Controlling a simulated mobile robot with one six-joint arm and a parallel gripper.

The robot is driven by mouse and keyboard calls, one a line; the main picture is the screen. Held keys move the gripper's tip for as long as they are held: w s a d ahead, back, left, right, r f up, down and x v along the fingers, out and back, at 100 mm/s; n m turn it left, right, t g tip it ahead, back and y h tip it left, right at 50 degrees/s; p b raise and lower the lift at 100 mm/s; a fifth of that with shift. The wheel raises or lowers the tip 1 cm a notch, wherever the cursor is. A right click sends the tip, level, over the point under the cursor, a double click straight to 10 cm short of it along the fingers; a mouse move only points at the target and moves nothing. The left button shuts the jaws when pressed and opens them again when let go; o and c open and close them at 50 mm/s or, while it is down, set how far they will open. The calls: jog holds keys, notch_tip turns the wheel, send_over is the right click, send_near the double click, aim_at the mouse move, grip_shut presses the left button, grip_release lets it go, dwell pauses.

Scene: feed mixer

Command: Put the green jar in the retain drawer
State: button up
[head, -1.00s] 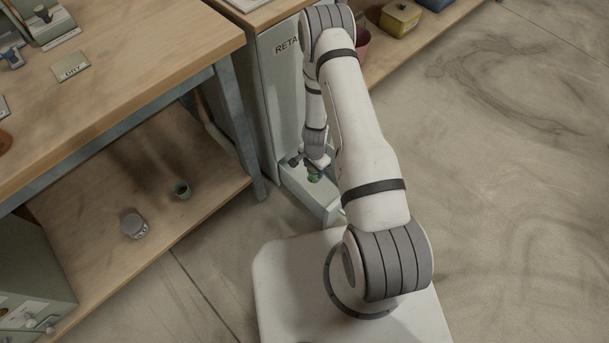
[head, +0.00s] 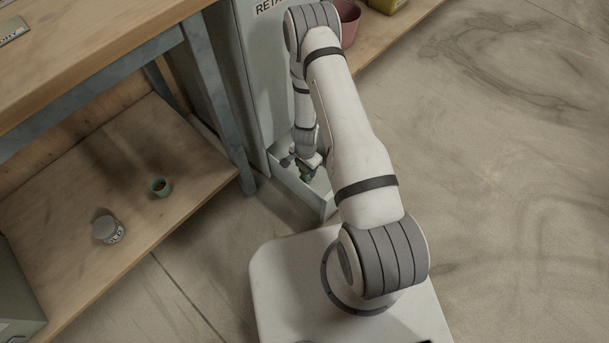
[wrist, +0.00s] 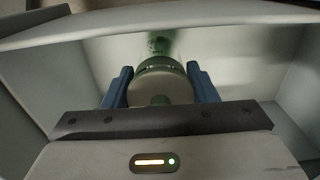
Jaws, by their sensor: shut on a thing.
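My gripper (wrist: 160,88) is shut on the green jar (wrist: 158,66), with one blue finger on each side of it. The grey lid side of the jar faces the wrist camera. In the head view the green jar (head: 306,176) is a small patch below my gripper (head: 303,168), mostly hidden. The retain drawer (head: 297,196) is pulled open at the bottom of the grey cabinet (head: 252,70). My gripper and the jar are inside the drawer's opening, between its pale walls (wrist: 285,75). I cannot tell whether the jar touches the drawer floor.
A table leg (head: 215,100) stands left of the cabinet. A reddish pot (head: 348,22) stands beyond my arm. The floor at the right is clear.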

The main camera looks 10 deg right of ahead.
jog(key=shift+f+b, duration=1.65)
jog(key=shift+f, duration=0.15)
jog(key=shift+f, duration=0.15)
jog(key=o, duration=1.1)
jog(key=shift+c, duration=0.2)
